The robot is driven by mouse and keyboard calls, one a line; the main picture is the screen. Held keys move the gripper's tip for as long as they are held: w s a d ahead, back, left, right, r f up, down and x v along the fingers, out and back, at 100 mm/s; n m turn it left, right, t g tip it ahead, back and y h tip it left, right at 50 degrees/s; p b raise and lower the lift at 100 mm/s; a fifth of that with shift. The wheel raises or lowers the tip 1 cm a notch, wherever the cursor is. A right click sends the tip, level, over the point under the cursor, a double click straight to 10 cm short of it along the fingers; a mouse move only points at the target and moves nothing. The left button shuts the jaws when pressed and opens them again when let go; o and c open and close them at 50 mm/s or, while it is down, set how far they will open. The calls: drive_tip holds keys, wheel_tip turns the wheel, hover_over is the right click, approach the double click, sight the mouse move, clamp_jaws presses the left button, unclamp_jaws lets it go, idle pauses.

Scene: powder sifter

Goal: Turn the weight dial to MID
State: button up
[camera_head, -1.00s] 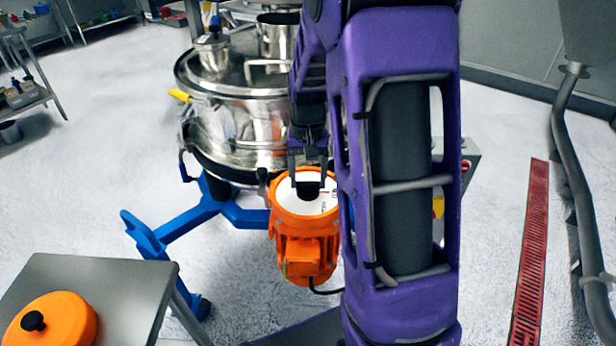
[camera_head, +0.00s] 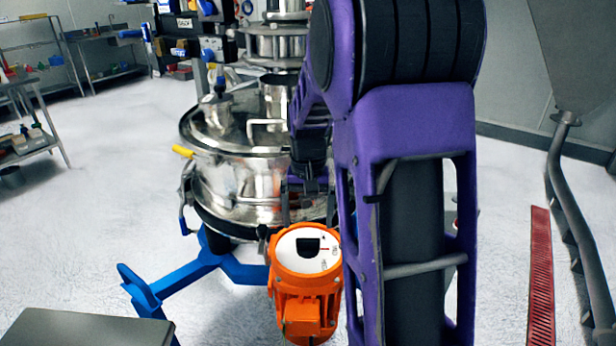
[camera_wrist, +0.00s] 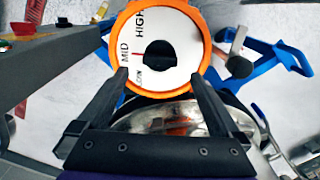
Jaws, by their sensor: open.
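The weight dial is a white disc (camera_wrist: 178,28) with a black knob (camera_wrist: 160,54) in its middle, on top of an orange motor (camera_head: 304,300). In the wrist view it carries the words HIGH, MID and a partly covered LOW. A thin red line runs from the knob's left side toward MID. In the head view the knob (camera_head: 307,246) and red line also show. My gripper (camera_wrist: 157,77) is open and empty. Its fingers are spread on either side below the knob in the wrist view, apart from it. In the head view my gripper (camera_head: 308,207) hangs above the dial.
A steel sifter drum (camera_head: 240,180) on blue legs (camera_head: 190,268) stands behind the motor. A grey table corner (camera_head: 85,328) is at lower left. A pipe (camera_head: 570,195) and red floor grate (camera_head: 538,285) are at right.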

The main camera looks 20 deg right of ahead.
sight(308, 239)
wheel_tip(308, 239, up, 12)
drive_tip(key=p, duration=0.1)
drive_tip(key=shift+r, duration=0.1)
idle(0.4)
